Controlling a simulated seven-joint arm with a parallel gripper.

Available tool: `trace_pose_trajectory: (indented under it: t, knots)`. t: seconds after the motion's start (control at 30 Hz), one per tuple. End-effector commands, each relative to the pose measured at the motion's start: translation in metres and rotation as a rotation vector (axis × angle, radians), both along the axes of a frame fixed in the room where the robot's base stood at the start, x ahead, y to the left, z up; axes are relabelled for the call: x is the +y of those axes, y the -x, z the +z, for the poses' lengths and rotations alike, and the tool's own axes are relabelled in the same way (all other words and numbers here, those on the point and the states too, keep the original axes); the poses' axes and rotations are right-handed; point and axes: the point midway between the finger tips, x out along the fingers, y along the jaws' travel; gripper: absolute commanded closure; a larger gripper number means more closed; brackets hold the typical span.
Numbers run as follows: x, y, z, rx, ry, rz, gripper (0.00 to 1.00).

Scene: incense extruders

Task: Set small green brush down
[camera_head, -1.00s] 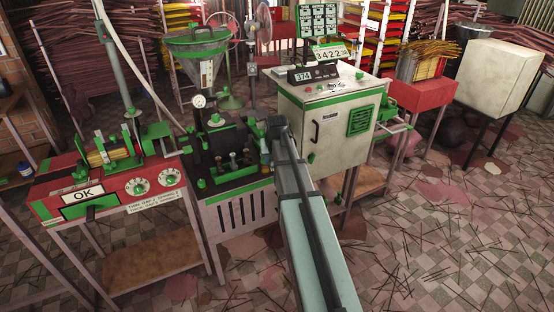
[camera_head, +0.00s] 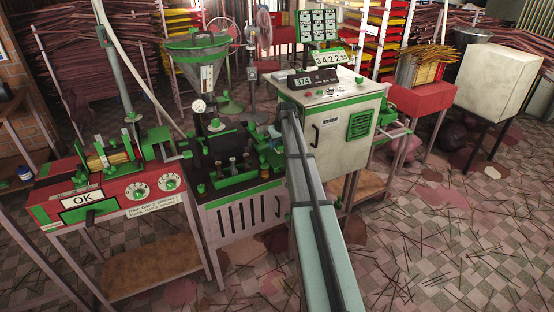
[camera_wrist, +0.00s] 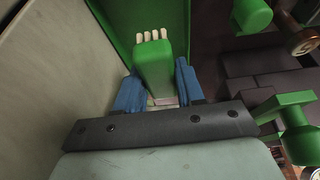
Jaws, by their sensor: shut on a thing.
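The small green brush (camera_wrist: 153,70) is in the wrist view, a green block with a row of pale bristle tufts at its far end. My gripper (camera_wrist: 158,92) has its blue fingers on both sides of the brush and is shut on it. The bristles lie in front of a green surface (camera_wrist: 120,15); I cannot tell whether they touch it. In the head view my gripper (camera_head: 275,130) is over the right end of the extruder machine (camera_head: 240,165), beside the white cabinet. The brush cannot be made out there.
The white cabinet (camera_head: 330,140) stands close to the right of my arm. A red bench machine (camera_head: 110,195) with an OK sign is at the left. Green knobs (camera_wrist: 250,15) are close on the right in the wrist view. A metal hopper (camera_head: 200,60) rises behind the extruder.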

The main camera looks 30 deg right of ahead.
Motion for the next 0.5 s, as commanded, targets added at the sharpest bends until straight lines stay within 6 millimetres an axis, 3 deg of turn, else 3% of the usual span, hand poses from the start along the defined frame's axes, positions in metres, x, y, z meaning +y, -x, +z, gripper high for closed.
trace_pose_trajectory:
  t: [0.13,0.5]
  knots:
    - [0.0,0.0,-0.026,0.001,-0.001,-0.001,0.91]
    - [0.0,0.0,-0.06,0.001,-0.001,-0.002,0.91]
